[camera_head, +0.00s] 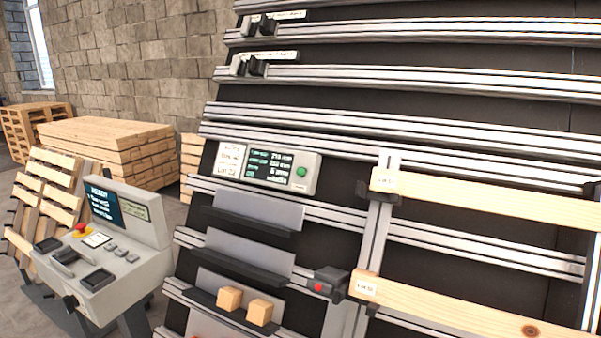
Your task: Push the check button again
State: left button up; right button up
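A green round button (301,171) sits on the right part of a light grey control box (310,158) fixed to the rails. Left of the button, the box has a dark display (269,166) with lines of green and white text, mostly too small to read. A white label card with red print (230,160) is at the box's left end. I cannot read a label that marks the check button. Neither of my grippers shows in the head view.
Wooden boards (480,207) lie across the right side of the frame, the lower one (450,307) beside a dark block with a red spot (323,285). Shelves with two wooden blocks (259,311) are below the box. A console (120,262) stands at left, pallets (105,150) behind.

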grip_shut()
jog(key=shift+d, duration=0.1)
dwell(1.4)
